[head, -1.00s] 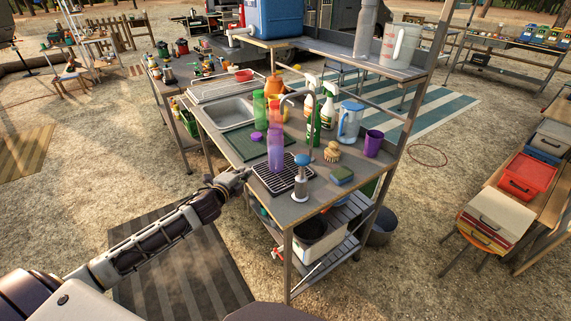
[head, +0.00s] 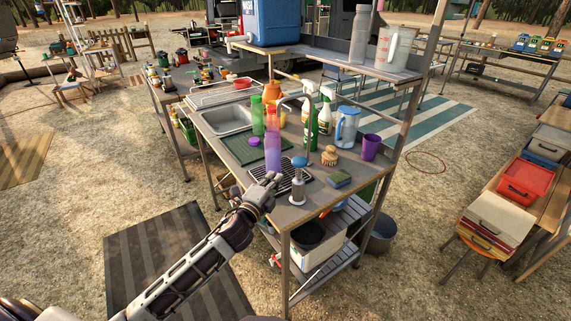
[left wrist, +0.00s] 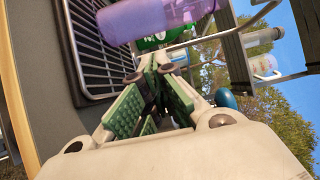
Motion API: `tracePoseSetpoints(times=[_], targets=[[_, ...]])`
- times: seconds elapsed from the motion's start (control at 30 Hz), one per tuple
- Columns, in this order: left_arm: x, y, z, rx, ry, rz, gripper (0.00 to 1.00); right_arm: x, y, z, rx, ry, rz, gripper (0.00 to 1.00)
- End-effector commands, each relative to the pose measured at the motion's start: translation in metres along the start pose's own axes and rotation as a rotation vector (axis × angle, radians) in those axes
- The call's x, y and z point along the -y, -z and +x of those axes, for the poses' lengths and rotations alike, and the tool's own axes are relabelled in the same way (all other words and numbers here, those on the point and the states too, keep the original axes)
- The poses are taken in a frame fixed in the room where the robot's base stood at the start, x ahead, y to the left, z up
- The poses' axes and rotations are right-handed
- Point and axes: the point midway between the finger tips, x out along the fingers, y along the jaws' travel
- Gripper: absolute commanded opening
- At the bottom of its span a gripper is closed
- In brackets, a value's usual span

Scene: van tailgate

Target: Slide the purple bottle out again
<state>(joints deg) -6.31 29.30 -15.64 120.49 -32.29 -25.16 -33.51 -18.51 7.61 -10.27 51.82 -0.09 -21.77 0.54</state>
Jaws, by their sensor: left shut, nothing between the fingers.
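The purple bottle (head: 273,152) is translucent and stands upright on the black drying rack (head: 292,182) in the head view. In the left wrist view the bottle (left wrist: 160,16) lies across the top, just beyond my fingertips. My left gripper (head: 270,180) is shut and empty at the rack's near left edge, in front of the bottle and a little below its middle. In the left wrist view its green-padded fingers (left wrist: 152,75) meet, with a gap between them and the bottle. My right gripper is in neither view.
A green bottle (head: 257,115), a purple lid (head: 254,141) on a green mat (head: 236,150), and spray bottles (head: 325,110) are behind.

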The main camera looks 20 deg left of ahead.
Motion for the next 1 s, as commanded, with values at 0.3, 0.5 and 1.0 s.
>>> tracePoseSetpoints(times=[0.3,0.5,1.0], targets=[[0.000,-0.001,0.003,0.000,-0.001,0.000,0.00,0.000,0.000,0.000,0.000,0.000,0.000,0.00],[0.000,-0.001,0.012,0.001,0.000,-0.001,0.00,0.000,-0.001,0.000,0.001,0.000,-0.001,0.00],[0.000,0.000,0.049,0.000,0.000,0.000,0.00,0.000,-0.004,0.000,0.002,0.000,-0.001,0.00]])
